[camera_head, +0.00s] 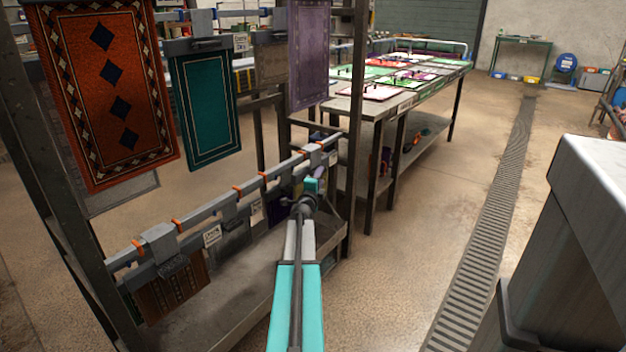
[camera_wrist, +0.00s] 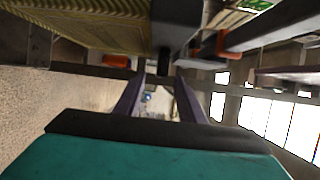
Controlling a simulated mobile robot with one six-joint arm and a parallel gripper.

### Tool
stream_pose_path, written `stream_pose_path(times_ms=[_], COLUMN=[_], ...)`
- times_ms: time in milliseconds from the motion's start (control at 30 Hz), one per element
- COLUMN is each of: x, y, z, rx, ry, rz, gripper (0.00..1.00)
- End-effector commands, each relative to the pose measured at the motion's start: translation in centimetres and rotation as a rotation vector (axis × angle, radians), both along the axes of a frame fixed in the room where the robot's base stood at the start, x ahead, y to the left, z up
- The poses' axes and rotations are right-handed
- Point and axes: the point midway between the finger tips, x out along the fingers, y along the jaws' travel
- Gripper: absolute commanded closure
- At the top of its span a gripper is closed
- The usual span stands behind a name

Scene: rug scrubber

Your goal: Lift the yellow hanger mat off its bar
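The yellow mat (camera_wrist: 85,28), with dark stripes, fills the upper left of the wrist view. A dark hanger block (camera_wrist: 176,14) is beside its right end, with a narrower dark stub below it. My gripper (camera_wrist: 161,82) points at this stub. Its two fingers are apart, with a clear gap between them, and I see nothing held. In the head view my gripper (camera_head: 306,205) is at the right part of the lower rack bar (camera_head: 210,209). My teal arm partly hides the mats there. I cannot tell whether the fingers touch the hanger.
Orange clips (camera_head: 238,190) space the hangers along the lower bar. A brown mat (camera_head: 170,290) hangs at its left end. Orange (camera_head: 105,90), teal (camera_head: 205,108) and purple (camera_head: 308,50) mats hang above.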

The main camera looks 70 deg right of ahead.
Motion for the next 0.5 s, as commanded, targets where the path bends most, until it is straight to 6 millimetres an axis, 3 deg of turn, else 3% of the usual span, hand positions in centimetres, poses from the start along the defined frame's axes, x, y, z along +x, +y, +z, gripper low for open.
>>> stream_pose_path(times_ms=[500], x=[0.5], y=[-4.3], z=[0.1], rx=[-0.001], ry=[0.001], rz=[-0.001], gripper=[0.64])
